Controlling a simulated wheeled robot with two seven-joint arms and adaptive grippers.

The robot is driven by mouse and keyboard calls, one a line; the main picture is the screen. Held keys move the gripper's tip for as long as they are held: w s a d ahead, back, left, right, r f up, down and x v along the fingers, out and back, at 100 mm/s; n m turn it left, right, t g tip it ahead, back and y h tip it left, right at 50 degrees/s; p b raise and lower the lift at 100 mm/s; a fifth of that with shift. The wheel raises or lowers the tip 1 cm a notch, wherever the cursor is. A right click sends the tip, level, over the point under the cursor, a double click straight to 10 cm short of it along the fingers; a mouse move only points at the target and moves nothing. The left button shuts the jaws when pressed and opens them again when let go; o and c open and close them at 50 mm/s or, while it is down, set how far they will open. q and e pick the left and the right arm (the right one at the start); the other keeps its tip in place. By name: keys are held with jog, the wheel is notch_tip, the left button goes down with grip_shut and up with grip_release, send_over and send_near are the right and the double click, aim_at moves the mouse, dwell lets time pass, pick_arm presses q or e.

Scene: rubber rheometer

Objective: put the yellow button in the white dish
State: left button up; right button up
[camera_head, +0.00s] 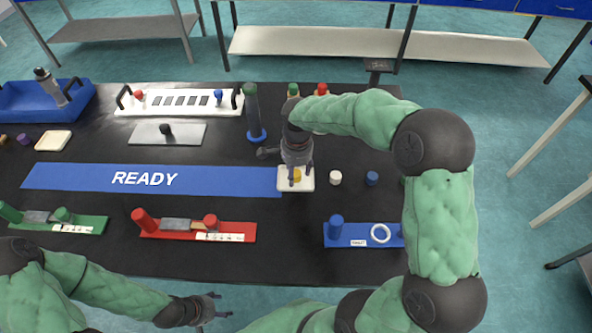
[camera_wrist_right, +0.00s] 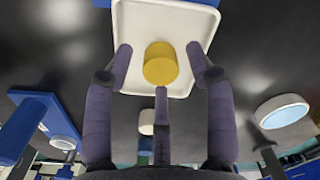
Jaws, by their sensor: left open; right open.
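The yellow button (camera_head: 297,175) appears to rest in the white dish (camera_head: 309,186), on the dark table at the right end of the blue READY strip. In the right wrist view the yellow button (camera_wrist_right: 160,64) sits over the floor of the white dish (camera_wrist_right: 135,22), between my spread fingers. My right gripper (camera_head: 298,170) is open, right over the dish, with its fingers around the button and gaps visible beside it. My left gripper (camera_head: 213,308) is open and empty in front of the table's near edge.
A white button (camera_head: 335,178) and a blue button (camera_head: 372,178) lie to the right of the dish. A blue stand with a white ring (camera_head: 381,233) is at front right.

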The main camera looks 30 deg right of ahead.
aim_at(297, 174)
notch_tip(297, 174, up, 12)
jog(key=p, duration=0.5)
jog(key=shift+s+r, duration=0.2)
dwell(0.4)
